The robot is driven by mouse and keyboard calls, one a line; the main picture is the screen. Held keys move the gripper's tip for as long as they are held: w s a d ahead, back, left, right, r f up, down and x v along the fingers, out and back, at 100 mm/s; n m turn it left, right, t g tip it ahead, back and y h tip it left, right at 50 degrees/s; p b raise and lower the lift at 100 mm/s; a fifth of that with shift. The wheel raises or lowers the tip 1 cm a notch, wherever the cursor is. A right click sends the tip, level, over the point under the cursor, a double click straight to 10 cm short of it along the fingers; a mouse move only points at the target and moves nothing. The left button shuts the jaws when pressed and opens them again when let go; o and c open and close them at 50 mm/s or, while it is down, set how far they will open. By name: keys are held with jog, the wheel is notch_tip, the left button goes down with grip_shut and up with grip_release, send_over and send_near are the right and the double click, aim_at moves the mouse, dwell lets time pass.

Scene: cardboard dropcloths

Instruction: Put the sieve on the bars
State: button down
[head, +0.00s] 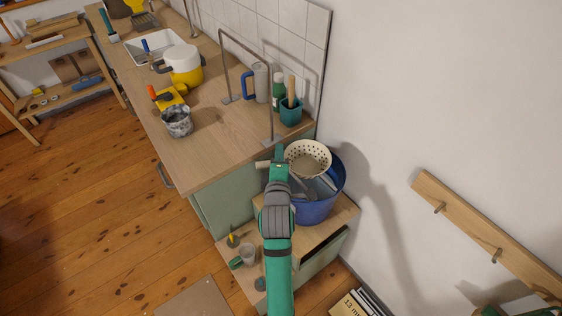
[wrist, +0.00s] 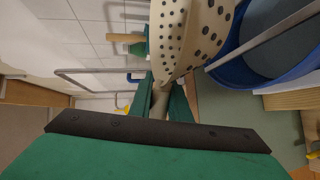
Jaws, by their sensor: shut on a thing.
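The cream sieve (head: 307,158) with round holes is tilted over the blue tub (head: 318,207) at the end of the counter. My gripper (head: 279,160) is shut on its handle at the left side. The wrist view shows the sieve bowl (wrist: 184,40) just beyond my fingers (wrist: 162,100), with the pale handle between them. Grey bars (head: 328,184) show at the tub's mouth below the sieve; one bar (wrist: 262,37) also crosses the tub in the wrist view. The sieve and my arm hide part of the tub's mouth. I cannot tell whether the sieve touches the bars.
A metal arch (head: 246,45) stands on the wooden counter (head: 215,145), close to my gripper. A teal pot (head: 291,114), green bottle (head: 278,92) and grey mug (head: 261,82) stand near the wall. The tub stands on a low wooden top (head: 337,219); a peg rail (head: 475,235) is at right.

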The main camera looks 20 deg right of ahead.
jog(key=w+d+f, duration=0.1)
jog(key=w+f, duration=0.2)
jog(key=f, duration=0.4)
jog(key=shift+w+d, duration=0.15)
jog(key=shift+d, duration=0.05)
jog(key=c, duration=1.7)
grip_release()
jog(key=shift+f, duration=0.15)
jog(key=shift+o, duration=0.2)
